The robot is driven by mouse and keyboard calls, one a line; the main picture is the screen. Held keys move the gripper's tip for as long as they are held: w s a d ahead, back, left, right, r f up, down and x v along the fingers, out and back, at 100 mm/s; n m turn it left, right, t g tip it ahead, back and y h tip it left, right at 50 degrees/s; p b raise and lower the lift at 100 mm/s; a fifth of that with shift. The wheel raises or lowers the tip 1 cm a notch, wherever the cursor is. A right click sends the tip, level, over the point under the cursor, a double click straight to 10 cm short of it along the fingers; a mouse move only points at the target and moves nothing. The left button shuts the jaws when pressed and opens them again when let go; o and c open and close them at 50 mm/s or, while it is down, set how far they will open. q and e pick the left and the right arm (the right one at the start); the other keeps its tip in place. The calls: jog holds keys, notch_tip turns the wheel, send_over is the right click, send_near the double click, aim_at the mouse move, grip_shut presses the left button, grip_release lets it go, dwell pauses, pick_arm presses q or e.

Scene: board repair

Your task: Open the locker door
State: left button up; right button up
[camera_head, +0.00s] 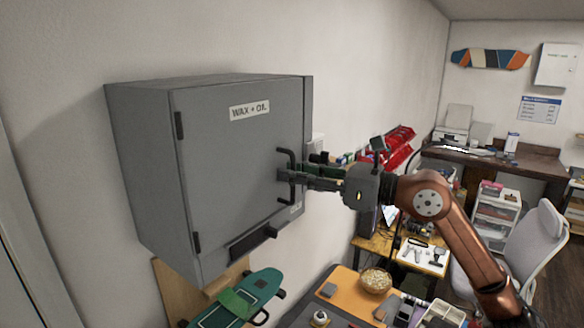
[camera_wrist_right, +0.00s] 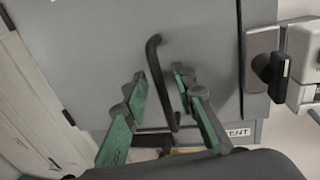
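The grey locker (camera_head: 215,150) hangs on the wall at the left of the head view, with a "WAX + OIL" label on its door. The door looks shut, with hinges on its left edge. Its black bar handle (camera_head: 287,160) stands upright near the right edge and also shows in the wrist view (camera_wrist_right: 155,62). My right gripper (camera_head: 284,179) reaches the handle from the right. In the wrist view, its green-sided fingers (camera_wrist_right: 158,84) are apart, one on each side of the handle, with gaps showing. My left gripper is out of view.
A green skateboard (camera_head: 240,302) lies below the locker. An orange-topped bench with a bowl (camera_head: 376,280) stands below right. A desk with tools, a white chair (camera_head: 530,245) and a drawer unit (camera_head: 497,212) are farther right. Air in front of the door's left part is clear.

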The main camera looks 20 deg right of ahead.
jog(key=shift+w+a, duration=0.2)
jog(key=shift+a, duration=0.05)
jog(key=shift+c, duration=0.5)
grip_shut()
